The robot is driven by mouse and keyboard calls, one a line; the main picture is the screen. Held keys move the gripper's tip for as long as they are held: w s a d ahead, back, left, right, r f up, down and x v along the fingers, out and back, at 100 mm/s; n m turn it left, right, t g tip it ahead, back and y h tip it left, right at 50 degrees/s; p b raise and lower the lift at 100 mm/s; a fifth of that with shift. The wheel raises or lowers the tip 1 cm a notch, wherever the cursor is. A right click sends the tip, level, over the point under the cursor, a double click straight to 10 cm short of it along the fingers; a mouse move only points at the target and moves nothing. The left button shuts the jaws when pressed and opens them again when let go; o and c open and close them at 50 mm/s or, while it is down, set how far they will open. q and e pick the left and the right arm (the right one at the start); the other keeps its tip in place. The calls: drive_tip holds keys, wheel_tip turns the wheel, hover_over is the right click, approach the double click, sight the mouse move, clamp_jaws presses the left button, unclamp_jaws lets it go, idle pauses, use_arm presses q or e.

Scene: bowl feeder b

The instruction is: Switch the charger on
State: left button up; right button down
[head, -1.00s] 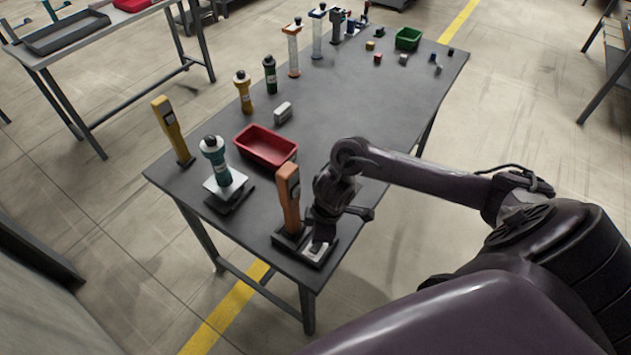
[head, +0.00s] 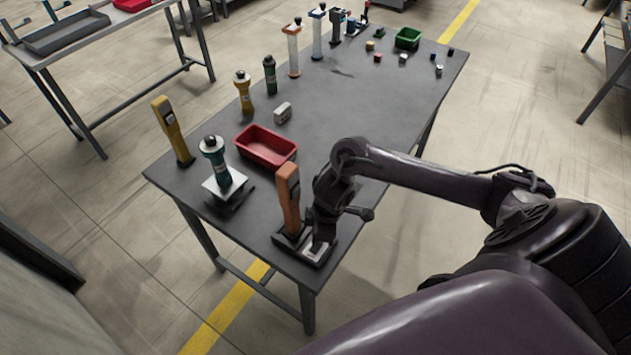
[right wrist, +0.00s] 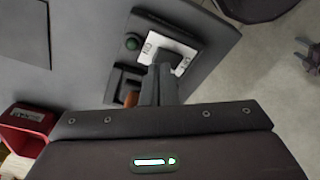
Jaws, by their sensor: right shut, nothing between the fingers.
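The charger (head: 328,257) is a dark base at the near corner of the table, with an orange handheld unit (head: 289,197) standing upright in it. In the right wrist view the charger base (right wrist: 213,28) carries a white switch plate (right wrist: 186,46) and a dark green round dome (right wrist: 132,42). The orange unit is mostly hidden there. My right gripper (head: 318,238) is shut and empty, pointing down at the plate. Its fingertips (right wrist: 166,67) overlap the plate's switch area; I cannot tell whether they touch it. My left gripper is not in view.
A red bin (head: 266,146), a teal-and-white device on a stand (head: 223,188) and a yellow handheld unit (head: 171,130) stand left of the charger. More bottles, small blocks and a green bin (head: 408,38) are farther back. The table's middle (head: 350,105) is clear.

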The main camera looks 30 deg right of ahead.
drive_tip(key=shift+f+b, duration=0.5)
drive_tip(key=shift+f, duration=0.4)
idle(0.8)
drive_tip(key=shift+r, duration=0.1)
wheel_tip(320, 180, up, 7)
drive_tip(key=p, duration=0.8)
idle(0.4)
